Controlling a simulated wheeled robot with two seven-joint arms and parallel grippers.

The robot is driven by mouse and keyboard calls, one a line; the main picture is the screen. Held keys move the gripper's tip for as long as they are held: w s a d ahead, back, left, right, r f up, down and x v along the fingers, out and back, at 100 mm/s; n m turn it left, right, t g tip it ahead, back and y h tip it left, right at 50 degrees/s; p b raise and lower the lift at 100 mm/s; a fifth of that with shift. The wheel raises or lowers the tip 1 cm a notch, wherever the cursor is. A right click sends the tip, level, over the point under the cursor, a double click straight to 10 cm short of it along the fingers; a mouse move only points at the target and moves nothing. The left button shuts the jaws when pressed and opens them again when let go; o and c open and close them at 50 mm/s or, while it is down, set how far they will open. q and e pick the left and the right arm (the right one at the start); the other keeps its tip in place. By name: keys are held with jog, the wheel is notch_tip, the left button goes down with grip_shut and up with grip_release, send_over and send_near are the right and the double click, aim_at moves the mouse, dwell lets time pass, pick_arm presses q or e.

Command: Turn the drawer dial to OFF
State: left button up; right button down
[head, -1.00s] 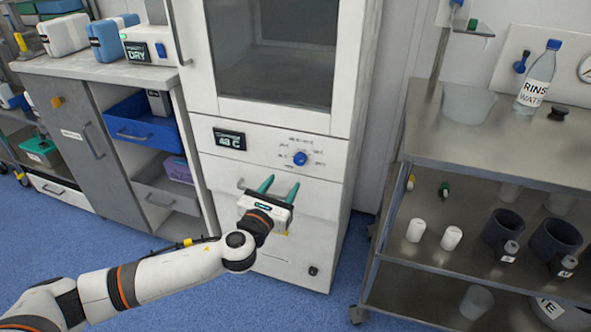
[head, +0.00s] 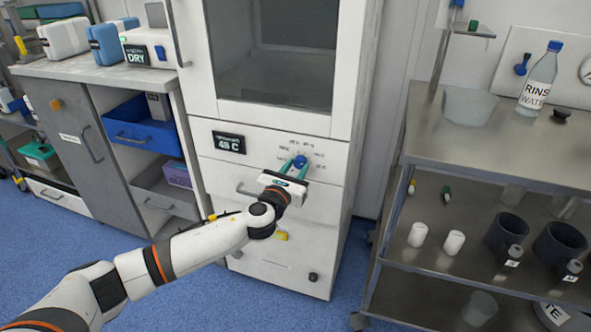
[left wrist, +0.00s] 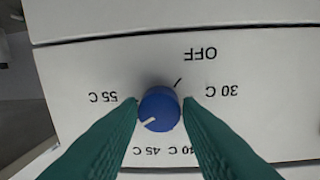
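The drawer dial is a blue round knob (head: 300,161) on the white cabinet's front panel. In the left wrist view, the knob (left wrist: 160,108) shows a white pointer mark aimed lower left, between the 55 C and 45 C labels. That view is upside down; the OFF label (left wrist: 200,54) is at upper right. My left gripper (head: 293,166) is at the panel, its green fingers open on both sides of the knob. In the left wrist view its fingertips (left wrist: 161,103) are very close to the knob's sides; I cannot tell whether they touch. My right gripper is out of view.
A display (head: 229,142) reading about 48 C is left of the dial. A drawer handle (head: 247,190) lies below. A steel cart (head: 420,135) with a bottle and cups stands at right. A grey cabinet with a blue bin (head: 145,130) is at left.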

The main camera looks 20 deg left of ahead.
pick_arm(q)
jog(key=c, duration=0.5)
